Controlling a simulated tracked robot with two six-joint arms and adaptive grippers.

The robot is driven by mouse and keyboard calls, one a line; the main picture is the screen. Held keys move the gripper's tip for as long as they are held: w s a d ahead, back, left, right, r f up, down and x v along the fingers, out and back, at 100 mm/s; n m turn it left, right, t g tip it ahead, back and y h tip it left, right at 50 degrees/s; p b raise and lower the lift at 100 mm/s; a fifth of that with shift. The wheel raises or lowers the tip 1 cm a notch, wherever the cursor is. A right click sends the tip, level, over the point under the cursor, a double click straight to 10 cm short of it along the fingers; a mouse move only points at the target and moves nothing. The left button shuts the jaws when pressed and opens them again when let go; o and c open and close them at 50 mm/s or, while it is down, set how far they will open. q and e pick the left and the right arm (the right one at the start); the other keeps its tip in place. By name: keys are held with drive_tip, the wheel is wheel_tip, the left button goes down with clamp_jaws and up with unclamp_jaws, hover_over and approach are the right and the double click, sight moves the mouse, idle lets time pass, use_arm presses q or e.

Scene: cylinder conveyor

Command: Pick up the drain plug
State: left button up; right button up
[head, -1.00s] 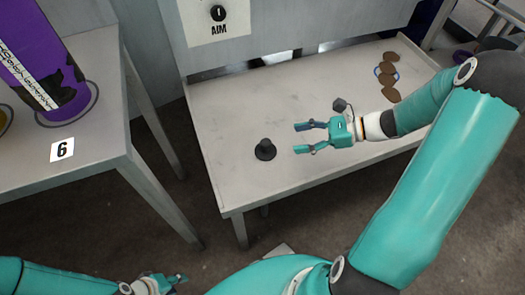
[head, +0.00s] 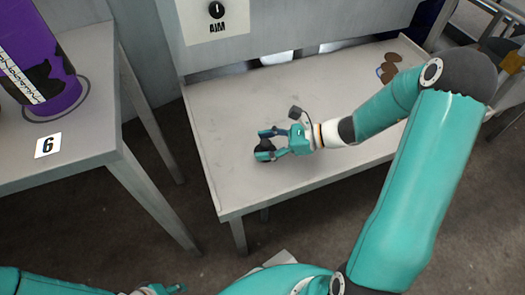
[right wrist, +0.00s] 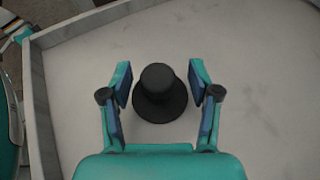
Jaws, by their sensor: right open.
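The black drain plug (right wrist: 158,92) stands upright on the grey tray table, with a wide round base and a narrower knob on top. In the right wrist view it sits between the two fingers of my right gripper (right wrist: 160,88), with a gap on each side. In the head view my open right gripper (head: 265,143) is around the drain plug (head: 264,155), which the fingers partly cover. My left gripper (head: 172,289) is at the bottom edge of the head view, away from the table; its fingers are too small and cut off to tell.
The grey tray table (head: 225,115) has a raised rim and is mostly clear. Several brown discs (head: 390,68) lie at its far right. At the left, a side table (head: 95,140) marked 6 holds a purple cylinder (head: 62,95).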

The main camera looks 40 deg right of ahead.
clamp_jaws()
drive_tip(key=shift+r, duration=0.15)
